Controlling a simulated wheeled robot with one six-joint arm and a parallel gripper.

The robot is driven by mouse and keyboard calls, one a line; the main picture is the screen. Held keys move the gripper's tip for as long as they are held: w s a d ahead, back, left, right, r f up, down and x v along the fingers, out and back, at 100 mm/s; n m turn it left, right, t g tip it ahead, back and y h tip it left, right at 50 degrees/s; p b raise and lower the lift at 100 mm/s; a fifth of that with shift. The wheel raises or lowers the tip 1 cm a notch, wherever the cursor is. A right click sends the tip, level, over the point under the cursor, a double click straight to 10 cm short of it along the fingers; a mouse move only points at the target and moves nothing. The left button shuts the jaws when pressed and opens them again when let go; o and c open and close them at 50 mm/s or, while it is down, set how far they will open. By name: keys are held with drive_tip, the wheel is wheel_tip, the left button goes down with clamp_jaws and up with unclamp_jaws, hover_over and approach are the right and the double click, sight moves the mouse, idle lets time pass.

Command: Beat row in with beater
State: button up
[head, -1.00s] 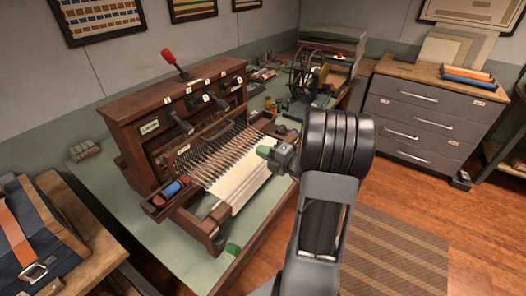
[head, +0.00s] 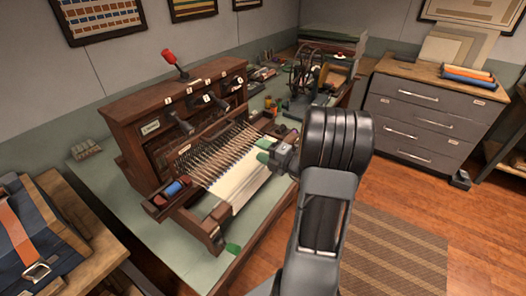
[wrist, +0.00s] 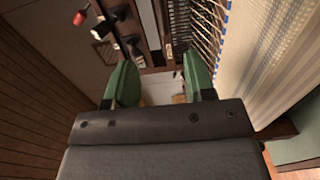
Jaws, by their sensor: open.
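The small wooden loom (head: 215,236) stands on the green bench top, with many parallel threads and a pale woven web (head: 242,180) towards its front right. My gripper (head: 264,152) is above the right part of the web, with one green finger showing. In the wrist view my gripper (wrist: 157,65) has two green fingers apart and nothing visible held between them. The threads (wrist: 205,22) run close beside the right finger.
A wooden control case (head: 150,128) with several levers and a red-knobbed lever (head: 169,56) rises behind the loom. A green-tipped part (head: 233,248) sits at the loom's front. A spoked wheel (head: 306,62) stands farther along the bench. Floor right of my arm is open.

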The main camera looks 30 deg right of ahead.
drive_tip(key=shift+o, duration=1.2)
drive_tip(key=p+v, duration=0.2)
drive_tip(key=v, duration=0.6)
drive_tip(key=shift+p, duration=0.4)
idle(0.8)
